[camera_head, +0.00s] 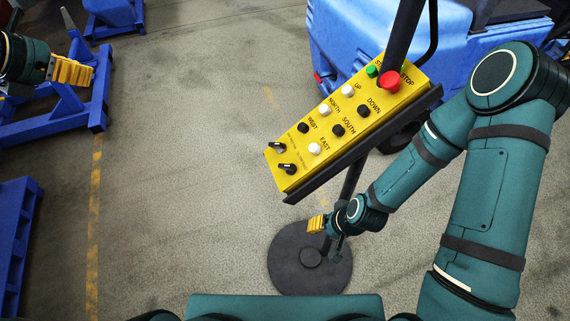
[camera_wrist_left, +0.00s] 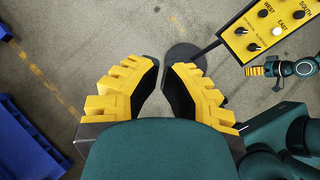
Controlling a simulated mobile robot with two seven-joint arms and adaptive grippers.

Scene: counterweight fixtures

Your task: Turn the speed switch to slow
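The yellow control panel (camera_head: 345,121) hangs tilted on a dark post, in the middle of the head view. Two black rotary switches, an upper one (camera_head: 277,147) and a lower one (camera_head: 287,169), sit at its lower-left end. My left gripper (camera_head: 72,72) is at the far left, well apart from the panel. The left wrist view shows its fingers (camera_wrist_left: 161,68) apart and empty. My right gripper (camera_head: 317,224) is below the panel, near the post; its fingers are unclear.
The panel also carries white and black direction buttons, a green button (camera_head: 372,71) and a red stop button (camera_head: 390,82). The post has a round dark base (camera_head: 285,265). Blue machinery (camera_head: 340,40) stands behind; blue frames (camera_head: 15,230) are at left. Floor between is clear.

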